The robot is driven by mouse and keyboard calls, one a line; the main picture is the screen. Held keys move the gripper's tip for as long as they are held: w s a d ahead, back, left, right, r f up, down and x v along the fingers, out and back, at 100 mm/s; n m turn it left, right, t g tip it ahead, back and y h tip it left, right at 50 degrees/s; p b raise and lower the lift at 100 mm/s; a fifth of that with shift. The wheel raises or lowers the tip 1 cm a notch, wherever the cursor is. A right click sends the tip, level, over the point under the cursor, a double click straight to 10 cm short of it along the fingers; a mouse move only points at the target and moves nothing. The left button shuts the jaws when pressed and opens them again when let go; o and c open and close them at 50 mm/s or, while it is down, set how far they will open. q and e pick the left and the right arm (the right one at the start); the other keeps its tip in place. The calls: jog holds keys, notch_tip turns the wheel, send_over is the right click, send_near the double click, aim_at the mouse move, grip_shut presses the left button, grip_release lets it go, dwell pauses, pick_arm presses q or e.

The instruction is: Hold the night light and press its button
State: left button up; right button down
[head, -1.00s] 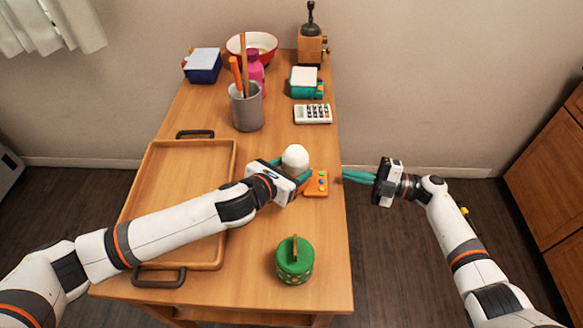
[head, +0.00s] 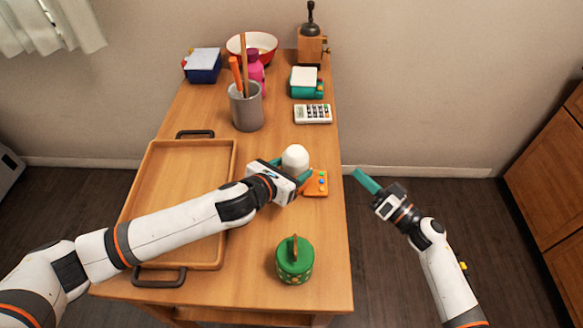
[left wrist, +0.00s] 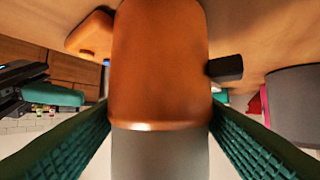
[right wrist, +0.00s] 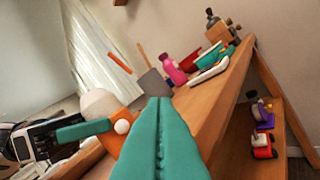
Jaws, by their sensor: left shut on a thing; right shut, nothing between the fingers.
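The night light has a white dome (head: 295,158) and an orange-brown body (left wrist: 158,65). It stands upright on the table. My left gripper (head: 290,175) is shut around the body, with a teal finger on each side in the left wrist view. A small round white knob (right wrist: 122,127) shows on the orange body in the right wrist view, probably its button. A dark stub (left wrist: 226,68) shows beside the body in the left wrist view; I cannot tell whether it is attached. My right gripper (head: 364,180) is shut and empty, in the air past the table's right edge, apart from the light.
A green lidded pot (head: 294,262) stands in front. A wooden tray (head: 150,200) lies left, under my left arm. A grey cup (head: 247,110) and calculator (head: 313,114) stand behind.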

aim_at(327, 187)
jog(key=shift+a, duration=4.25)
jog(key=shift+s+a+r, duration=0.1)
jog(key=shift+s+a, duration=0.1)
jog(key=shift+a, duration=0.6)
jog(key=shift+d+f, duration=0.1)
jog(key=shift+f, duration=0.1)
jog(key=shift+d+f, duration=0.15)
jog(key=shift+d, duration=0.5)
jog(key=shift+w+d+r, duration=0.1)
jog(key=shift+d, duration=0.95)
jog(key=shift+d+r, duration=0.1)
jog(key=shift+d, duration=0.95)
